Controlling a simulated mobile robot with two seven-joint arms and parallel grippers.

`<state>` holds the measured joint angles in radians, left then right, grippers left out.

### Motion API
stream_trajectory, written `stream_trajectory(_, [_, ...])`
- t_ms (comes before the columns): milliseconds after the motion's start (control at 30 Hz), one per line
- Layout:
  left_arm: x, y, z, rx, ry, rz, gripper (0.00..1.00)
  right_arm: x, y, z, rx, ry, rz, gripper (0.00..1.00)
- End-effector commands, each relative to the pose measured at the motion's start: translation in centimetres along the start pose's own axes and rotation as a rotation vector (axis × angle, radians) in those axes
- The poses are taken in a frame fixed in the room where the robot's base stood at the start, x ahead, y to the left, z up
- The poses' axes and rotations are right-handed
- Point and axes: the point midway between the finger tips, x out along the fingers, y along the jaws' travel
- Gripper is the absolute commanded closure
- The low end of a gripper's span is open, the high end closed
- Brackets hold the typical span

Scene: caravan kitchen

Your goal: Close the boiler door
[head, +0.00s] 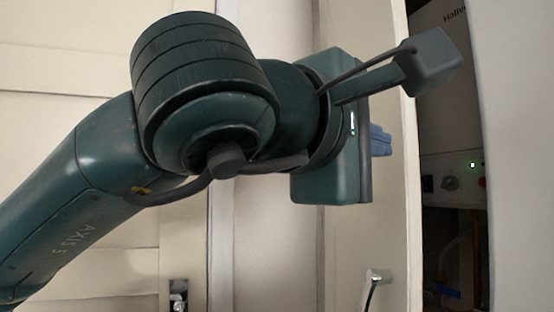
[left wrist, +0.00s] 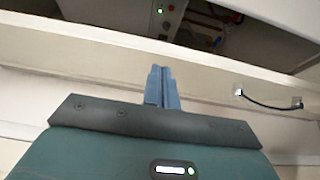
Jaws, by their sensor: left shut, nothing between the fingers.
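The boiler door (head: 345,240) is a cream panel standing open in the head view, its edge beside the dark boiler cupboard (head: 445,120). It has a dark, curved handle (head: 375,279) low near that edge. In the left wrist view the door (left wrist: 70,55) crosses the picture, with the handle (left wrist: 268,101) to the right. My left gripper (head: 381,140) is in front of the door, above the handle; its blue fingers (left wrist: 162,85) are shut and empty, pointing at the door. I cannot tell whether they touch it. My right gripper is not in view.
Inside the cupboard are the boiler's knob (head: 451,183), a green light and a red button, with pipes below. A pale panel (head: 520,150) stands right of the opening. Cream cupboard fronts (head: 60,50) lie behind my left arm.

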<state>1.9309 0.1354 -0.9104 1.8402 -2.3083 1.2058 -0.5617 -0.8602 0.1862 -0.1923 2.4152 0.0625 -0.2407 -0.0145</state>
Motion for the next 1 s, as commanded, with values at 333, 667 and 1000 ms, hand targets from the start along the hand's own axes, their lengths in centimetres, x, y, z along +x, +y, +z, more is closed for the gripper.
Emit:
stream_trajectory(333, [4.3,0.0,4.4,-0.001,0.0,0.0,1.0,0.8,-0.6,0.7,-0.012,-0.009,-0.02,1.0])
stream_trajectory(667, [5.1,0.1,5.0,-0.001,0.0,0.001,1.0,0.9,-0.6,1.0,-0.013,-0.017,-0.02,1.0])
stream_trajectory(1000, [5.0,0.1,4.9,-0.002,-0.001,0.001,1.0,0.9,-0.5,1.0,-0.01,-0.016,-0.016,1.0])
